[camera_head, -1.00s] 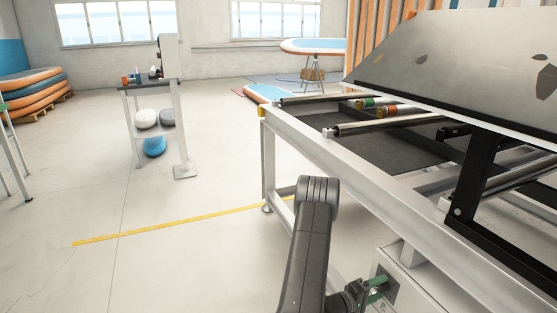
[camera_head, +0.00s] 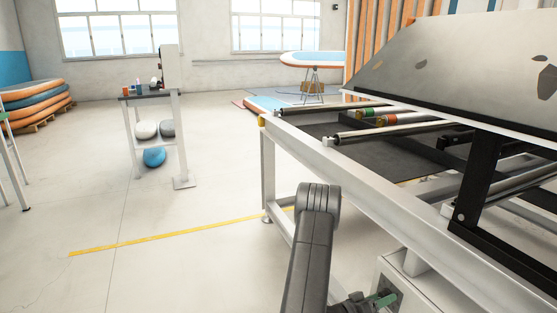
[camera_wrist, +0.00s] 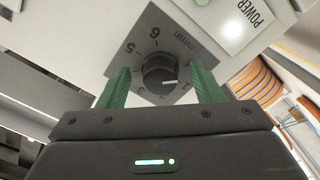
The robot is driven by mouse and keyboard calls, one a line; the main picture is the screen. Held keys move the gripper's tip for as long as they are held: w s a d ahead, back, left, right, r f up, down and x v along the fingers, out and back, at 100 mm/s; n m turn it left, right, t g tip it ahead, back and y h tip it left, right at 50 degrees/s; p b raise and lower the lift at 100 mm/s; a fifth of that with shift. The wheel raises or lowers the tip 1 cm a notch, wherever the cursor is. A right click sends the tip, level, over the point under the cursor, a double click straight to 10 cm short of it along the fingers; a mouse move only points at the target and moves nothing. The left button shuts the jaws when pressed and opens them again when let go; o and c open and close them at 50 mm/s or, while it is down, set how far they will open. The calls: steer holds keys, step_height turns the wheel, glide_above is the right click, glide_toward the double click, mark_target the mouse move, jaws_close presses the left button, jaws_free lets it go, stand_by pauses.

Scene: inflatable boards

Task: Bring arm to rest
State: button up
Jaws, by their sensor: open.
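My gripper (camera_wrist: 160,72) is open, with one green finger on each side of a round black knob (camera_wrist: 158,74) in the wrist view. Gaps show between the fingers and the knob, and nothing is held. The knob sits on a dark dial plate (camera_wrist: 140,48) with numbers, and its white mark points right, near the 1. In the head view my gripper (camera_head: 385,299) is low at the right, by the white control box (camera_head: 408,268) under the frame table. My dark arm rises beside the table; the knob is hidden there.
The frame table (camera_head: 375,195) with rollers and a tilted panel (camera_head: 470,70) fills the right side, close to my arm. A small stand (camera_head: 150,95) with balls is at the left. Open floor with a yellow line (camera_head: 180,236) lies left of my arm.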

steer(key=m, duration=0.8)
steer(key=shift+w+m, duration=0.1)
steer(key=shift+m, duration=0.3)
steer(key=shift+a, duration=0.15)
